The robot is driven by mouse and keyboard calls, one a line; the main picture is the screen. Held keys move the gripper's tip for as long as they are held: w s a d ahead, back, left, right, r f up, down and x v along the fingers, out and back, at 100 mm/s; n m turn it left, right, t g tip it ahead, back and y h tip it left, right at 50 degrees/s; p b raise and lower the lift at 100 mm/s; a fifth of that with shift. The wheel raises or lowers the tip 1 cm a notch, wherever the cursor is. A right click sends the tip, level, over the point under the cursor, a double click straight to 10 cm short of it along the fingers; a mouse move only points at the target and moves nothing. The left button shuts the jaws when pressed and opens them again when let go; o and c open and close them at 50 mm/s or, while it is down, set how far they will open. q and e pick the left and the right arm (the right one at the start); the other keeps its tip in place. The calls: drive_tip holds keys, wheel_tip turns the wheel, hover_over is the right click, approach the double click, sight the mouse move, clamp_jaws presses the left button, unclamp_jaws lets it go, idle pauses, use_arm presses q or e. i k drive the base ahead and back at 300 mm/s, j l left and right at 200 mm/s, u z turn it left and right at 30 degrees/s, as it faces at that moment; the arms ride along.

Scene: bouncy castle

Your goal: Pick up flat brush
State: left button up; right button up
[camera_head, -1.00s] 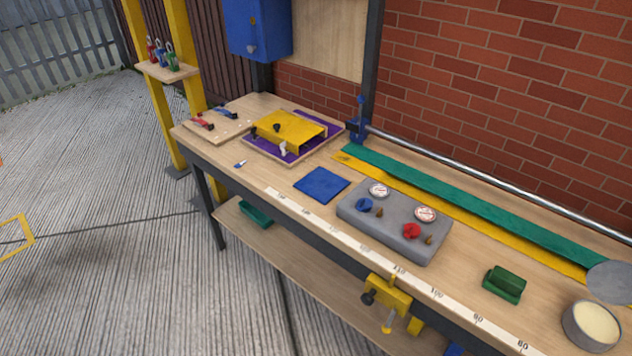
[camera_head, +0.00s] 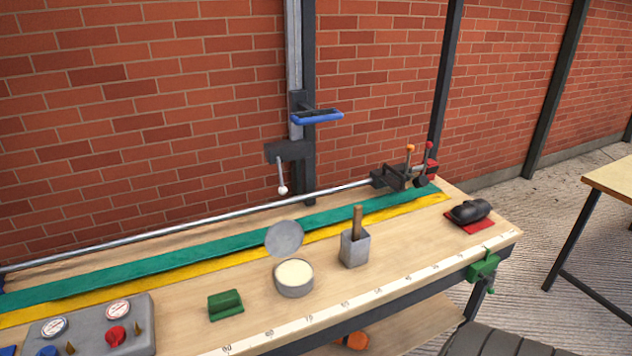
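A brush-like wooden handle (camera_head: 357,221) stands upright in a small grey square holder (camera_head: 355,249) on the workbench (camera_head: 250,290). Its lower end is hidden inside the holder, so I cannot see the bristles or tell whether it is flat. Neither of my grippers is in view.
A round tin (camera_head: 294,281) with pale contents and a tilted grey lid (camera_head: 284,239) stands left of the holder. A green block (camera_head: 225,305) and a grey gauge box (camera_head: 95,330) are further left. A black object lies on a red cloth (camera_head: 477,226). A metal rail (camera_head: 190,229) runs behind.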

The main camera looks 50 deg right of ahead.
sight(357, 215)
drive_tip(key=z, duration=1.75)
